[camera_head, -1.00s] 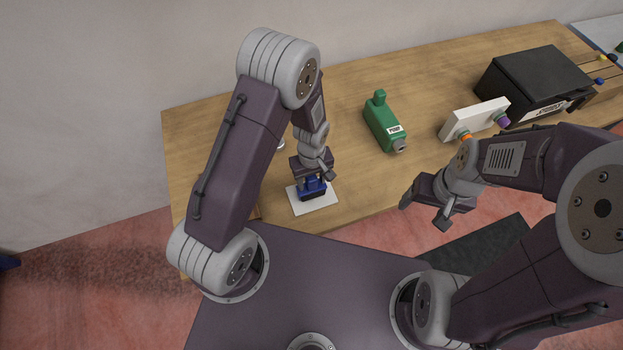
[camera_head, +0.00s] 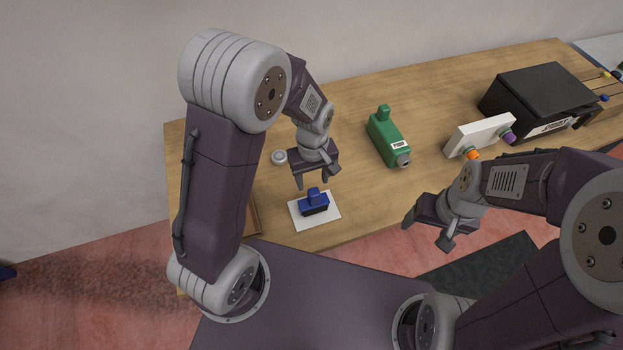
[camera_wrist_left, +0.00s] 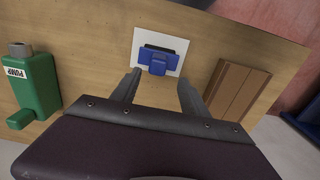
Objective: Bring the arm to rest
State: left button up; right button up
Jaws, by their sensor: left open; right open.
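My left gripper (camera_head: 314,182) is open and empty above the table, just behind and above a blue block-like object with a raised knob (camera_head: 314,203). The blue object rests on a white square plate (camera_head: 332,220) near the table's front edge. In the left wrist view, the open fingers of the left gripper (camera_wrist_left: 158,88) point toward the blue object (camera_wrist_left: 158,61), with a gap between. My right gripper (camera_head: 426,232) is open and empty over the floor in front of the table.
A green pump (camera_head: 388,138), a white box with coloured knobs (camera_head: 479,137) and a black box (camera_head: 540,98) stand on the wooden table (camera_head: 350,115). A small round pale item (camera_head: 279,157) lies behind my left gripper. A brown wooden piece (camera_wrist_left: 238,91) lies beside the plate.

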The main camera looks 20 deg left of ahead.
pick_arm(q)
jog(key=s+a+r+m+t, duration=0.1)
jog(key=s+a+r+m, duration=0.3)
jog(key=s+a+m, duration=0.4)
jog(key=shift+n, duration=0.7)
jog(key=f+b, duration=0.2)
jog(key=d+f+b, duration=0.1)
jog(key=f+b, duration=0.2)
jog(key=shift+s+d, duration=0.1)
